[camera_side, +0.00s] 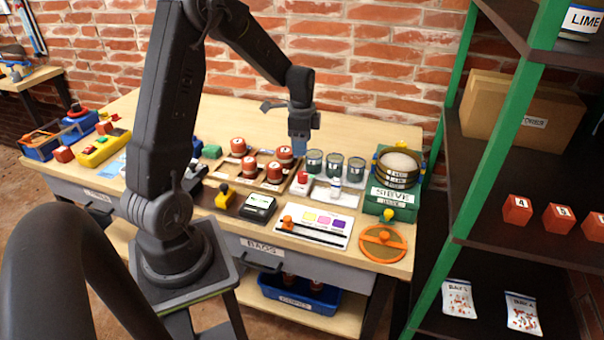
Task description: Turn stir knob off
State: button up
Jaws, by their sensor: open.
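A green machine (381,197) with a round bowl-like top (398,168) stands at the right end of the workbench. A small yellow knob (388,214) sits low on its front. I cannot read a stir label, so I cannot tell for sure that this is the stir knob, nor its setting. My gripper (299,146) points down over the back middle of the bench, left of the green machine and apart from the knob. It is open, and I see nothing held in it. Its fingertips are small and partly merge with the things behind.
Three grey cans (334,164) stand between my gripper and the machine. Red-lidded jars (274,172) sit in a wooden tray to the left. A slider panel (314,226) and an orange ring (383,243) lie at the front. A green-framed shelf (498,150) stands at right.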

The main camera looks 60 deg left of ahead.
aim_at(302, 173)
notch_tip(302, 173, down, 11)
jog(key=shift+a, duration=0.1)
dwell(0.4)
jog(key=c, duration=0.9)
